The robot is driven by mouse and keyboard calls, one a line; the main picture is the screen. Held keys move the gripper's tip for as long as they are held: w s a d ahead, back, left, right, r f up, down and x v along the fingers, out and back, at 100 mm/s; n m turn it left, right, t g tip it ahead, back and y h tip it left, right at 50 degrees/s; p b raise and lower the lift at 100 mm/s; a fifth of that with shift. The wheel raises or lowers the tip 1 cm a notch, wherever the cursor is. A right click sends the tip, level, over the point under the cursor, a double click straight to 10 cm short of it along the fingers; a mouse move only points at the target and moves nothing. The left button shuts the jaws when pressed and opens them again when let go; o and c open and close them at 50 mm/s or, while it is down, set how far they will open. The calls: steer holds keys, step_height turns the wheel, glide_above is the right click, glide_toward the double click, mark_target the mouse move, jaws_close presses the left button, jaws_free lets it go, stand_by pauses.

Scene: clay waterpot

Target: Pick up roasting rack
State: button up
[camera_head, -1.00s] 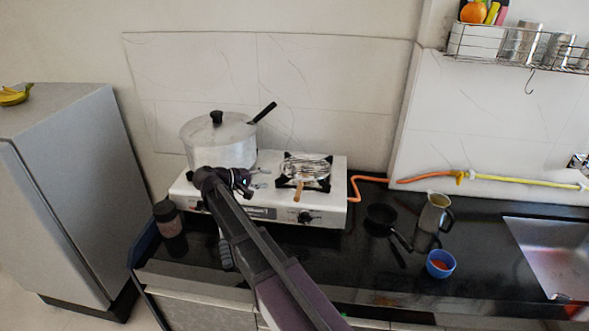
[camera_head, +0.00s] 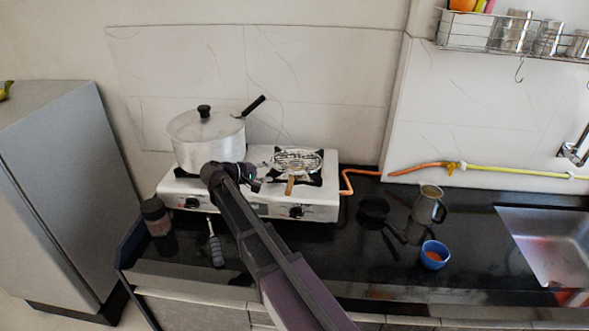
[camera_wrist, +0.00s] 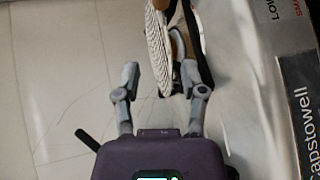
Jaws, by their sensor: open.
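The roasting rack (camera_head: 298,160) is a round wire mesh with a short wooden handle. It lies on the right burner of the white stove, and its handle points toward the front. In the wrist view the rack (camera_wrist: 157,42) shows nearly edge-on at the top, with part of the brown handle beside it. My gripper (camera_head: 255,182) is over the stove, left of the rack, between it and the big pot. In the wrist view my gripper (camera_wrist: 160,76) is open and empty, its two fingers apart and short of the rack.
A lidded silver pot (camera_head: 207,143) stands on the left burner, close to my gripper. A small black pan (camera_head: 374,208), a metal jug (camera_head: 428,205) and a blue cup (camera_head: 434,255) stand right of the stove (camera_head: 325,205). A grey-handled tool (camera_head: 215,245) lies in front.

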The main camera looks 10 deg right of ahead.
mark_target(291, 173)
steer(key=shift+x, duration=1.3)
steer(key=shift+f+b+x, duration=0.2)
steer(key=shift+b+x, duration=0.45)
steer(key=shift+x, duration=0.3)
steer(key=shift+f+b+x, duration=0.15)
steer(key=shift+b+x, duration=0.45)
steer(key=shift+x, duration=0.35)
steer(key=shift+d+f, duration=0.1)
steer(key=shift+d, duration=0.45)
jaws_close()
